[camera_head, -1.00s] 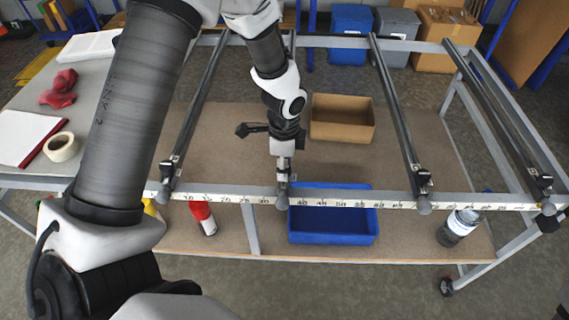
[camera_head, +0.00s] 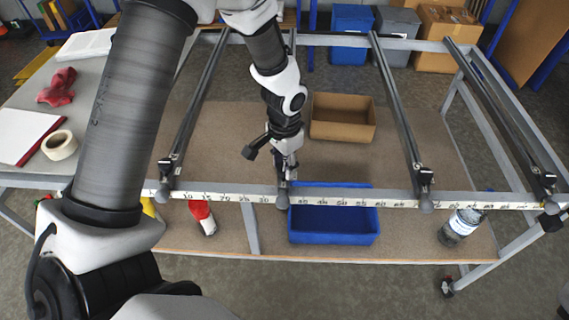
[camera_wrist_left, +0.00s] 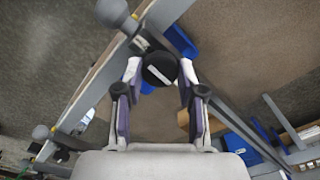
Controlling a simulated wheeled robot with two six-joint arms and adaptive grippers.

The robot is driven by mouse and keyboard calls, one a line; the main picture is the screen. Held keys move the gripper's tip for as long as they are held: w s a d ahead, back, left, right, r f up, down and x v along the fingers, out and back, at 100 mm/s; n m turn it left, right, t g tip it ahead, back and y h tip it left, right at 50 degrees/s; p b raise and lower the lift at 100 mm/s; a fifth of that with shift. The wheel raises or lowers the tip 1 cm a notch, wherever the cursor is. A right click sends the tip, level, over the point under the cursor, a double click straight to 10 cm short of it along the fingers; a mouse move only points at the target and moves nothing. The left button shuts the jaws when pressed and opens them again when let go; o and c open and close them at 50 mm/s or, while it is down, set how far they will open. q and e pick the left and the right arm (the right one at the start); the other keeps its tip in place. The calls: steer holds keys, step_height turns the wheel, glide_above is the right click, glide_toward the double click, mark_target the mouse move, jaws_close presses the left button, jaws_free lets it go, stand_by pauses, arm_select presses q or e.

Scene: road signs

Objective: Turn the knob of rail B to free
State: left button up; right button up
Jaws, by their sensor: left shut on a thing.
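My left gripper (camera_head: 284,170) is at the front end of the second rail from the left, above the front beam. In the left wrist view, my left gripper (camera_wrist_left: 159,74) is shut on a round black knob (camera_wrist_left: 157,62), one finger on each side. The knob's face has a pale line that runs at a slant. In the head view, the gripper hides the knob, and my arm covers much of that rail. The rail's grey ball end (camera_head: 282,202) shows below the gripper. I cannot read a rail letter or a free mark. My right gripper is not in view.
Other dark rails (camera_head: 395,100) run front to back on the frame. The front beam (camera_head: 385,201) carries a scale. Below are a blue bin (camera_head: 332,238), a cardboard box (camera_head: 342,132), a red-and-white bottle (camera_head: 204,222) and a clear jar (camera_head: 460,227).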

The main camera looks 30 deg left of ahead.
mark_target(284, 167)
arm_select(q)
steer(key=shift+s+f+n, duration=0.15)
steer(key=shift+s+n, duration=0.05)
steer(key=shift+n, duration=0.2)
steer(key=o, duration=1.1)
steer(key=shift+o, duration=0.2)
steer(key=shift+w, duration=0.1)
steer(key=shift+r, duration=0.2)
steer(key=shift+w+r, duration=0.1)
steer(key=shift+r, duration=0.25)
step_height(284, 167, up, 11)
